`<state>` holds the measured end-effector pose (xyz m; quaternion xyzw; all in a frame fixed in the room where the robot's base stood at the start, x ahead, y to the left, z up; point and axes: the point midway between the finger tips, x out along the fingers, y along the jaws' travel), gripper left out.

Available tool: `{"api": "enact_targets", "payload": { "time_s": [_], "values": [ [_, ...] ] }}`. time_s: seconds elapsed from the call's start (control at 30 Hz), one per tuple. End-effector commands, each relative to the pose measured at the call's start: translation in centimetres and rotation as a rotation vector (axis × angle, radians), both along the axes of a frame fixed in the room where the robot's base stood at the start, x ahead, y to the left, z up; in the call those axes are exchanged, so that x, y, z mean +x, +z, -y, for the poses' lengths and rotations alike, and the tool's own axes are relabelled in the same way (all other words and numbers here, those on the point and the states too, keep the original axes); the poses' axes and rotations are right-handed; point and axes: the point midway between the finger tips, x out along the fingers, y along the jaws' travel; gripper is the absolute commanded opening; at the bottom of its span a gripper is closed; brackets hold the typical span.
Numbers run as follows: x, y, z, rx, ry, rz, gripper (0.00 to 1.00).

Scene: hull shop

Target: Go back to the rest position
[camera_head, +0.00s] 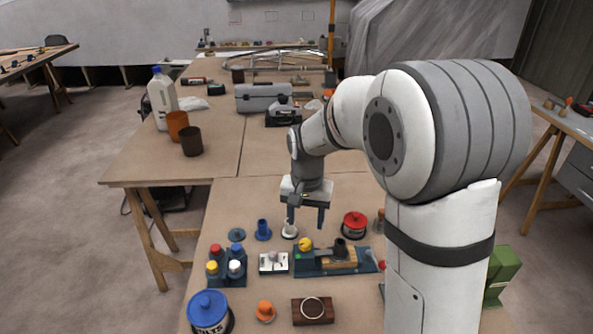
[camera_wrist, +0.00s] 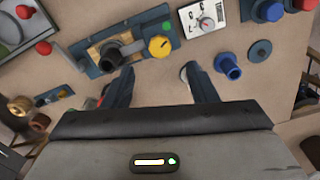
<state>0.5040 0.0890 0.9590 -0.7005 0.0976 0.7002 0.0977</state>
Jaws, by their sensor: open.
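My gripper (camera_head: 305,215) hangs from my arm above the front workbench (camera_head: 350,195), fingers pointing down. In the wrist view its two fingers (camera_wrist: 160,85) are spread apart with nothing between them. Below and in front of it stands a blue base plate (camera_head: 312,270) with a yellow knob (camera_head: 305,244) and a dark cylindrical part; it also shows in the wrist view with the yellow knob (camera_wrist: 159,47). A blue flanged piece (camera_head: 263,230) stands to the left of my gripper. My arm hides part of the bench's right side.
The bench also bears a red round container (camera_head: 354,225), a white switch box (camera_head: 273,263), a blue-lidded tub (camera_head: 209,312), a brown block (camera_head: 312,311) and an orange knob (camera_head: 265,311).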

Motion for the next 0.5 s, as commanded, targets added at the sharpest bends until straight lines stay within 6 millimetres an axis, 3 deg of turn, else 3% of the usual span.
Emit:
{"api": "enact_targets", "payload": {
  "time_s": [0.13,0.23,0.5],
  "values": [
    [-0.5,0.6,0.4,0.002,0.007,0.009,0.52],
    [-2.1,2.0,1.5,0.004,0.028,0.029,0.52],
    [-10.4,6.2,6.0,0.001,0.142,0.125,0.52]
  ]
}}
